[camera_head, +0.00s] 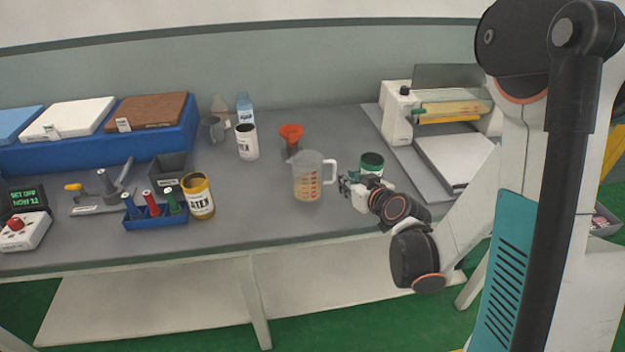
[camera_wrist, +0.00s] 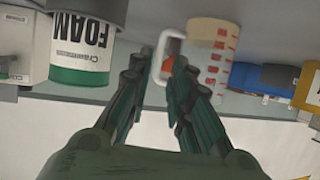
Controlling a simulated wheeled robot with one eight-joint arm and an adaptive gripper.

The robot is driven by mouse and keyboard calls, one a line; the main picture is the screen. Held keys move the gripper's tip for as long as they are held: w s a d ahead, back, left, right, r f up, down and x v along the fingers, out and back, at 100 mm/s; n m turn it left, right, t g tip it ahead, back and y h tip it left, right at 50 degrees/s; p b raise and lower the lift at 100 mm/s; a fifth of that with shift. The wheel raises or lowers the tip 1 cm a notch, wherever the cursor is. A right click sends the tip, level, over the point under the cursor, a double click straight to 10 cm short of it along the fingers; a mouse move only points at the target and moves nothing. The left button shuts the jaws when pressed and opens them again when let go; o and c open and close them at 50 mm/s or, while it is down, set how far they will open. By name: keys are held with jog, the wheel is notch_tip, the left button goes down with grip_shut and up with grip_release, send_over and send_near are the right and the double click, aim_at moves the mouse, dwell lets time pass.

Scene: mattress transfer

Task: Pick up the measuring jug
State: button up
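The measuring jug (camera_head: 307,178) is clear with red marks and a yellowish content. It stands upright on the grey workbench, its white handle (camera_head: 331,172) facing right. My gripper (camera_head: 345,184) is just right of the handle, fingers pointing left towards it. In the wrist view, which appears upside down, the jug (camera_wrist: 209,62) is right of centre. The handle (camera_wrist: 162,42) lines up with the gap between the fingers of my gripper (camera_wrist: 163,66). The fingers are apart. I cannot tell whether they touch the handle.
An orange funnel (camera_head: 291,134) is behind the jug. A yellow tin (camera_head: 198,196) stands left. The bench (camera_head: 255,215) is clear left of the jug.

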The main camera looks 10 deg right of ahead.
aim_at(335, 172)
jog(key=b+x, duration=0.3)
jog(key=x, duration=0.6)
jog(key=shift+w+a, duration=0.15)
jog(key=shift+w, duration=0.05)
jog(key=shift+c, duration=0.5)
grip_shut()
